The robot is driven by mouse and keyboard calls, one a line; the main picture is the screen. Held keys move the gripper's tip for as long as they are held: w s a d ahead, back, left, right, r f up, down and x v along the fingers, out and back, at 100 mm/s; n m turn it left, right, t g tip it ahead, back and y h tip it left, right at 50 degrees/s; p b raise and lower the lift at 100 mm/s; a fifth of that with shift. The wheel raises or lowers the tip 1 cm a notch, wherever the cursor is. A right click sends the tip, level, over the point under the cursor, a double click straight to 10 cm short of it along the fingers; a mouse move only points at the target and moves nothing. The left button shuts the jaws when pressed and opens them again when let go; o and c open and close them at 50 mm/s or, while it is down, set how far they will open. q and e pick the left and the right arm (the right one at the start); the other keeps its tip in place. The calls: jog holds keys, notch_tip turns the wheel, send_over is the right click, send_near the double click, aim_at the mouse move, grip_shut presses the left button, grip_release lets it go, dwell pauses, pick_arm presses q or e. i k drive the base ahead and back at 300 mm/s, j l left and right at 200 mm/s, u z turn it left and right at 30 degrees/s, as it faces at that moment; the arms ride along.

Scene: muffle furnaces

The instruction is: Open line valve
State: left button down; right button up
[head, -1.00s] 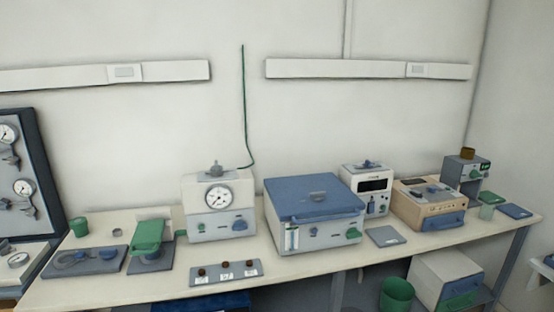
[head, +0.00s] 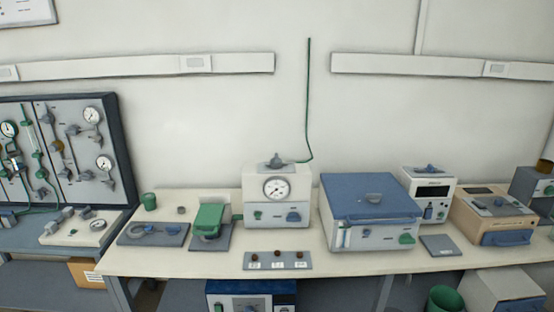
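A dark-framed gas panel (head: 70,155) stands at the left with gauges, tubes and grey valve fittings on it. Which fitting is the line valve I cannot tell. One grey valve fitting (head: 47,116) sits in the upper middle of the panel, and another (head: 91,116) lies below the upper right gauge (head: 92,115). A green line (head: 308,100) runs down the wall to the white furnace with a dial (head: 277,197). Neither of my grippers is in view.
A long bench (head: 215,263) holds a blue-lidded furnace (head: 372,225), a green-topped device (head: 208,218), a grey plate with samples (head: 277,261) and a tan device (head: 495,215). A lower bench (head: 50,238) stands under the panel. A green bin (head: 445,299) is below right.

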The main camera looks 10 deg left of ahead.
aim_at(276, 160)
jog(key=i+j+z, duration=0.15)
jog(key=i, duration=0.3)
jog(key=i+j+z, duration=0.15)
jog(key=i, duration=0.25)
jog(key=j, duration=0.1)
